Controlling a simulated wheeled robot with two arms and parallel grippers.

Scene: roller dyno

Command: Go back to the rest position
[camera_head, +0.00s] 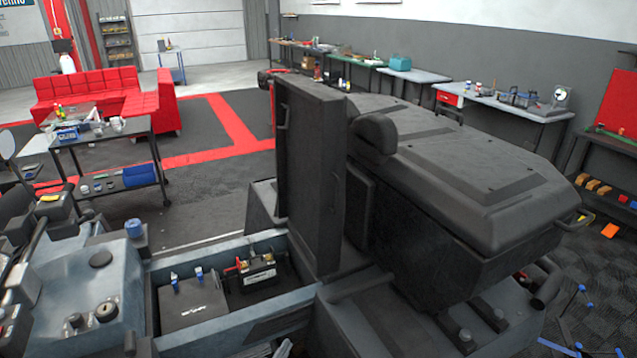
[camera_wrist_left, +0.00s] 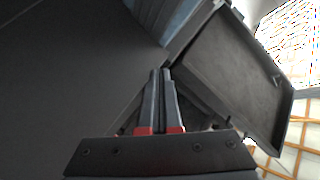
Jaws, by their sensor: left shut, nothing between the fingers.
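My left gripper (camera_wrist_left: 161,73) shows in the left wrist view, its two dark fingers with red bases lying together, empty. A dark surface fills the left of that view, and a dark open panel (camera_wrist_left: 235,75) stands beyond the fingers to the right. In the head view I cannot clearly make out the left gripper; only a small pale piece shows at the bottom edge. My right gripper shows in neither view.
The blue-grey vehicle has an open bay holding a black battery (camera_head: 258,280) and a grey box (camera_head: 193,303). Its tall dark lid (camera_head: 312,180) stands upright. A bulky black seat cover (camera_head: 450,180) is at right.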

